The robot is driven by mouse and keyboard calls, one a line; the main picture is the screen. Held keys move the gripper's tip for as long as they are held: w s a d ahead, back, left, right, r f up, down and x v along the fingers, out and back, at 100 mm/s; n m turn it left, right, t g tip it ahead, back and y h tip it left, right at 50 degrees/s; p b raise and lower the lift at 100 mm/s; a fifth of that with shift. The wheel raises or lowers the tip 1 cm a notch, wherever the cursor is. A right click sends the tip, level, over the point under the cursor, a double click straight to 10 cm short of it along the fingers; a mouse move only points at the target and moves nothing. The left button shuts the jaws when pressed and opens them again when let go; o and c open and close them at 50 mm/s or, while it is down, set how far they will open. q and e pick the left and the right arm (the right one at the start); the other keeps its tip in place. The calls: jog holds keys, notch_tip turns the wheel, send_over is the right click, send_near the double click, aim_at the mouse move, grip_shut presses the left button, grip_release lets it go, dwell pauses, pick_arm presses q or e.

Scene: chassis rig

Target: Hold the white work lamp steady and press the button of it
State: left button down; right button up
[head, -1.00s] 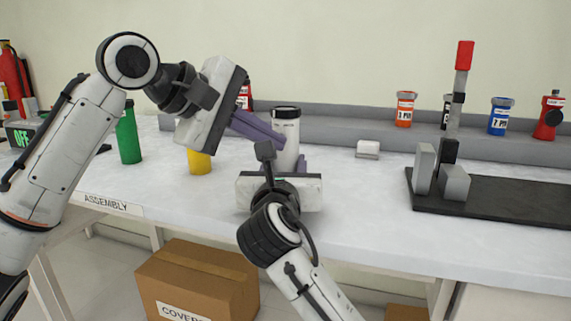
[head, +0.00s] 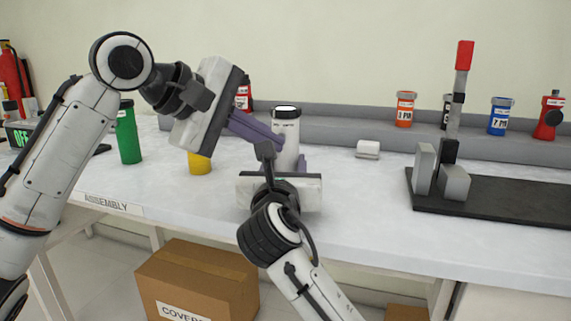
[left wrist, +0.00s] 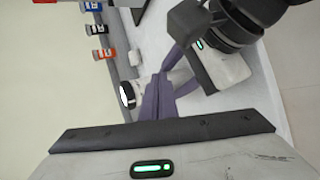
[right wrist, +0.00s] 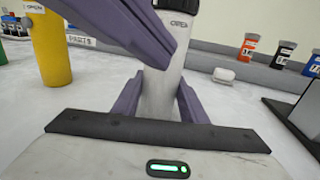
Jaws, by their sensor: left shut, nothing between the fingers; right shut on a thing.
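The white work lamp (head: 291,128), a white cylinder with a black-rimmed top, stands upright on the bench. Its top face shows bright white; it also shows in the left wrist view (left wrist: 127,95). My right gripper (right wrist: 158,98) is shut on the lamp, one purple finger on each side of its body. My left gripper (head: 281,141) is shut and empty, its fingertips at the lamp's upper side, in front of the body in the right wrist view. I cannot tell whether they touch it. The button is not visible, possibly hidden by these fingers.
A green bottle (head: 129,135) and a yellow cylinder (head: 199,164) stand to the left. A small white block (head: 368,149) lies right of the lamp. A dark plate (head: 500,200) with grey blocks and a red-topped post is farther right.

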pick_arm(q)
jog(key=s+a, duration=0.1)
jog(key=s, duration=0.4)
jog(key=shift+s+a, duration=0.35)
jog(key=shift+s, duration=0.05)
pick_arm(e)
jog(key=o, duration=1.4)
jog(key=shift+c, duration=0.2)
